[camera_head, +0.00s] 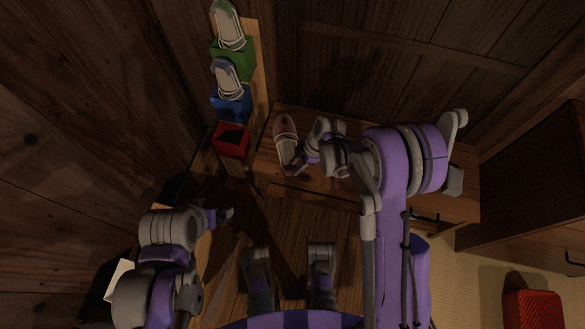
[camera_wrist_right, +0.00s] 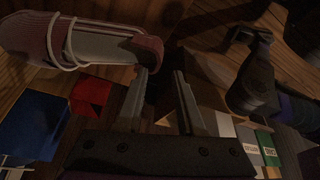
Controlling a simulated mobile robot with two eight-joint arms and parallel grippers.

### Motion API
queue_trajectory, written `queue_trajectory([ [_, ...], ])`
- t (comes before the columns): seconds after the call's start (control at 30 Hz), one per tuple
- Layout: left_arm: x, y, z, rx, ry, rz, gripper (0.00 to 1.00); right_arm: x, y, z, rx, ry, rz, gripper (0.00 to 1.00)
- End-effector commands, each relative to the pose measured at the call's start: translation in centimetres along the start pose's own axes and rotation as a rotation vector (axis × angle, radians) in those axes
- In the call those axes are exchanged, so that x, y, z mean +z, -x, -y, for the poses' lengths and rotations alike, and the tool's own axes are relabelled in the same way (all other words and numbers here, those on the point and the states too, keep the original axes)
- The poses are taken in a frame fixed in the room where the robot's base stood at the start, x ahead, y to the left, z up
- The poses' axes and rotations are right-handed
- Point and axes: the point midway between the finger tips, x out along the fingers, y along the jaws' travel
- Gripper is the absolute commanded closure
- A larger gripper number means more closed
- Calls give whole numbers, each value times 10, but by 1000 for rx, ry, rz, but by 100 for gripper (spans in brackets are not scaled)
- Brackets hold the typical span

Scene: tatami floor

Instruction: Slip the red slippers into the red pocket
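The red slippers (camera_head: 286,140), pale with a reddish toe, lie on the wooden cabinet top, bound by white bands; they also show at the upper left of the right wrist view (camera_wrist_right: 95,42). My right gripper (camera_head: 303,165) is just right of them. In the wrist view its two fingers (camera_wrist_right: 163,76) are apart with nothing between them, tips close to the slippers' end; contact is unclear. The red pocket (camera_head: 231,140) is an open-topped box left of the slippers, and appears empty. My left gripper (camera_head: 224,215) is low at left, in front of the red pocket; its fingers are unclear.
A blue pocket (camera_head: 232,105) and a green pocket (camera_head: 238,62) sit behind the red one on the wooden rack, each with slippers in it. Wooden walls close in at left and back. A red object (camera_head: 531,307) lies on the tatami at lower right.

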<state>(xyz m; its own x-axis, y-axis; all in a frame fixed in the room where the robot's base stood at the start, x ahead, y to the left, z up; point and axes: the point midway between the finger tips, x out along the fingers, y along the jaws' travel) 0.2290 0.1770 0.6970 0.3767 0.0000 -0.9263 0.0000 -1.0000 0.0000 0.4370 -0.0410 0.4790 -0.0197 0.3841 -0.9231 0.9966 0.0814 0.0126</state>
Motion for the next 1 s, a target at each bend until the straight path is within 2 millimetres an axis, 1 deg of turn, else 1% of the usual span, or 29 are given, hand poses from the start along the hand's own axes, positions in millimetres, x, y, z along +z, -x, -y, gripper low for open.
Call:
queue_trajectory([
  [0.03, -2, 6, 0, 0, 0, -2, 0, 0, 16, 0, 2, -3, 0, 62],
  [0.1, -3, 10, 0, 0, 0, -3, 0, -1, 31, 0, 2, -3, 0, 62],
  [0.2, -4, 15, 0, 0, 0, -5, 0, 0, 51, 0, 2, -2, 0, 62],
  [0.3, -5, 18, 0, 0, 0, -6, 0, 0, 66, 0, 1, -2, 0, 62],
  [0.43, -6, 21, 0, 0, 0, -7, 0, 0, 77, 0, 0, -1, 0, 62],
  [0.67, -6, 21, 0, 0, 0, -7, 0, 0, 81, 0, 1, -4, 1, 62],
  [0.77, -6, 21, 0, 0, 0, -7, 0, -1, 92, 4, 11, -48, 13, 62],
  [0.87, -6, 21, 0, 0, 0, -7, 0, -4, 117, 14, 41, -161, 41, 62],
  [0.9, -6, 21, 0, 0, 0, -7, 0, -5, 131, 20, 59, -225, 56, 62],
  [0.97, -6, 21, 0, 0, 0, -7, 0, -7, 152, 32, 92, -332, 77, 62],
  [1.0, -6, 21, 0, 0, 0, -7, 0, -7, 166, 41, 117, -409, 90, 62],
])
